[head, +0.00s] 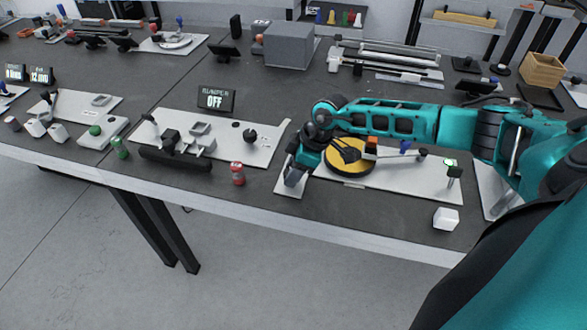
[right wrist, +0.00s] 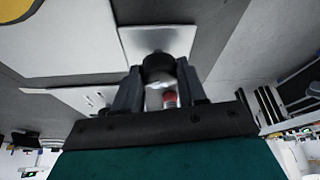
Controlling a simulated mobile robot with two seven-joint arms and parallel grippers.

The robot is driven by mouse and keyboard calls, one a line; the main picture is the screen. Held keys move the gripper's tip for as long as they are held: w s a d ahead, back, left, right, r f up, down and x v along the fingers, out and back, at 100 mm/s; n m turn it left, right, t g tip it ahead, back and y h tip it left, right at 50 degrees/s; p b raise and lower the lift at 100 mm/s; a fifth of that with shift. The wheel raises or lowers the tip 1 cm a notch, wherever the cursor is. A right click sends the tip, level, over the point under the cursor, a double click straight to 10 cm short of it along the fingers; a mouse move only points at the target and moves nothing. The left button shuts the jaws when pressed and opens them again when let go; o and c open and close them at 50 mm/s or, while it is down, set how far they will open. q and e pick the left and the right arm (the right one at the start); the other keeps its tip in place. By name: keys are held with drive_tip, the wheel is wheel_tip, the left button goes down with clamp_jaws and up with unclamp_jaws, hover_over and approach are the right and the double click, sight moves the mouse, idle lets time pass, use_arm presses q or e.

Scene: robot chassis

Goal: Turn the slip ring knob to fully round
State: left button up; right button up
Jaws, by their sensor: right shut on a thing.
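A dark round knob (right wrist: 158,66), which I take for the slip ring knob, sits between the two dark fingers of my right gripper (right wrist: 160,88). A pale, shiny part shows just below it in that view. The fingers are shut on it, one on each side. The knob is in front of a small light plate (right wrist: 165,38), which also shows in the head view (head: 291,186) at the left of my right arm. In the head view my right gripper (head: 296,168) points down over this plate and hides the knob. The knob's turn angle cannot be read. My left gripper is not in view.
A yellow and black disc (head: 347,160) on a white board lies just right of the gripper, under my arm. A white block (head: 446,218) is near the front edge.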

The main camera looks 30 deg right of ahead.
drive_tip(key=m+h, duration=0.1)
drive_tip(key=m, duration=0.2)
drive_tip(key=shift+s+a+t, duration=0.1)
drive_tip(key=shift+t, duration=0.3)
drive_tip(key=shift+m, duration=0.7)
drive_tip(key=shift+m+h, duration=0.4)
drive_tip(key=shift+m, duration=0.1)
drive_tip(key=o, duration=1.1)
drive_tip(key=shift+c, duration=0.2)
drive_tip(key=v, duration=1.3)
drive_tip(key=shift+s+f, duration=0.15)
drive_tip(key=shift+s, duration=0.1)
